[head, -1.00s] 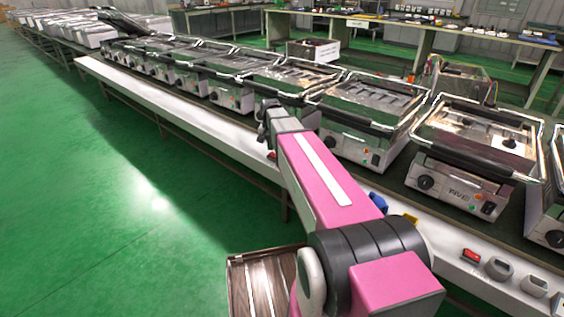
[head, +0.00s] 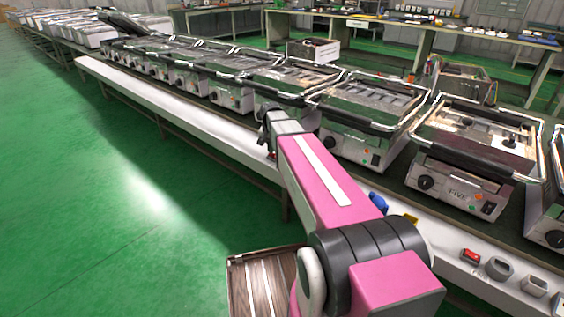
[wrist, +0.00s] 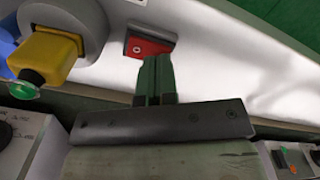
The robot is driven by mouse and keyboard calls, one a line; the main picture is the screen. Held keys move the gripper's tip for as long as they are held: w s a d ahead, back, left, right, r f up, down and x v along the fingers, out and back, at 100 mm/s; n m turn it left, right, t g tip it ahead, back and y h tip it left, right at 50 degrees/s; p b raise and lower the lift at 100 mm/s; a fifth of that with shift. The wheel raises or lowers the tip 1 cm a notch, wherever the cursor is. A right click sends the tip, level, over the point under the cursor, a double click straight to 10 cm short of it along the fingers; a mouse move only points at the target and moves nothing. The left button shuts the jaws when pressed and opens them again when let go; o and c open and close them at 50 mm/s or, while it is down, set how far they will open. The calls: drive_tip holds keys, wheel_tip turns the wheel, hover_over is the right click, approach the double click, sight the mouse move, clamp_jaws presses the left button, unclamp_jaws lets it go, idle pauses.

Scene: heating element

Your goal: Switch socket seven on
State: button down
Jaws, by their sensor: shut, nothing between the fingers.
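A red rocker switch (wrist: 150,47) in a dark frame shows in the wrist view on the pale socket strip, with a small light mark on its face. My gripper (wrist: 158,62) is shut and empty, its green fingertips close against the lower right edge of the switch. I cannot tell whether they touch it. A yellow plug (wrist: 45,55) sits in the round grey socket left of the switch. No number label is readable there. In the head view my arm hides the gripper.
A blue plug (wrist: 6,45) is at the wrist view's left edge. Grills (head: 465,150) line the bench behind the strip. The green floor (head: 110,220) at left is clear.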

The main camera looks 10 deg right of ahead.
drive_tip(key=shift+f, duration=0.45)
drive_tip(key=shift+r, duration=3.55)
